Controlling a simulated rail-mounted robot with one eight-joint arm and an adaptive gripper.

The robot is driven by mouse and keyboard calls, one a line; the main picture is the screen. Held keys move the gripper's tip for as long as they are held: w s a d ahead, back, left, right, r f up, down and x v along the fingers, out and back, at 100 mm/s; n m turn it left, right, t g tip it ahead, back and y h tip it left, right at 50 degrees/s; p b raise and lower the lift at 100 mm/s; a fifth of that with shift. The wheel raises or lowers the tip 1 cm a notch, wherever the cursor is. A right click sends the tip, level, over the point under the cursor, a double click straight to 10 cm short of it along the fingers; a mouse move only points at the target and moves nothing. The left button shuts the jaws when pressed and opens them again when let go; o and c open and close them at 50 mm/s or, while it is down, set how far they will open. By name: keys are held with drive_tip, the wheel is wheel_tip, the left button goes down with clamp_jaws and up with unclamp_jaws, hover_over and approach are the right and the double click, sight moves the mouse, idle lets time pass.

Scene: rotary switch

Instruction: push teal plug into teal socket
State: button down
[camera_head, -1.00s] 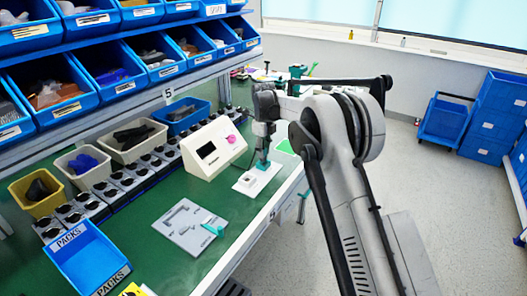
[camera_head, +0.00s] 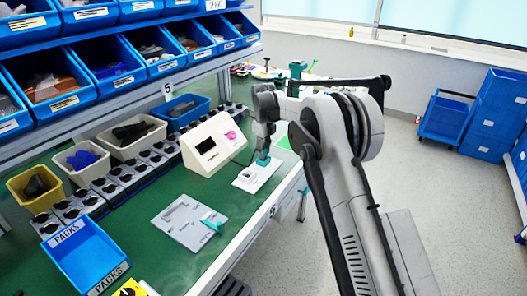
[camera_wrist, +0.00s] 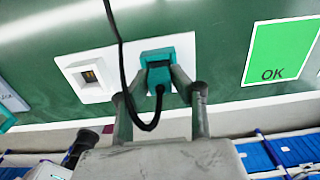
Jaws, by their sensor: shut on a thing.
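My gripper (camera_wrist: 157,88) is shut on the teal plug (camera_wrist: 157,80), with one finger on each side. A black cable runs from the plug. The plug is low over the white plate (camera_wrist: 126,67), at the teal socket (camera_wrist: 166,48), and the two teal parts look joined or nearly so. How deep the plug sits is hidden by the fingers and cable. In the head view, my gripper (camera_head: 262,150) points down, with teal (camera_head: 262,161) showing just under it on the plate.
A white socket (camera_wrist: 88,77) is on the same plate, left of the teal one. A green OK mat (camera_wrist: 280,52) lies to the right. A cream box with a pink knob (camera_head: 212,144) stands close by. A grey board (camera_head: 190,222) and blue tray (camera_head: 84,255) are nearer.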

sight(264, 148)
drive_tip(key=shift+f, duration=0.5)
drive_tip(key=c, duration=1.4)
unclamp_jaws()
drive_tip(key=shift+c, duration=0.2)
wheel_tip(264, 148, up, 12)
drive_tip(key=shift+r, duration=0.1)
drive_tip(key=shift+d, duration=0.1)
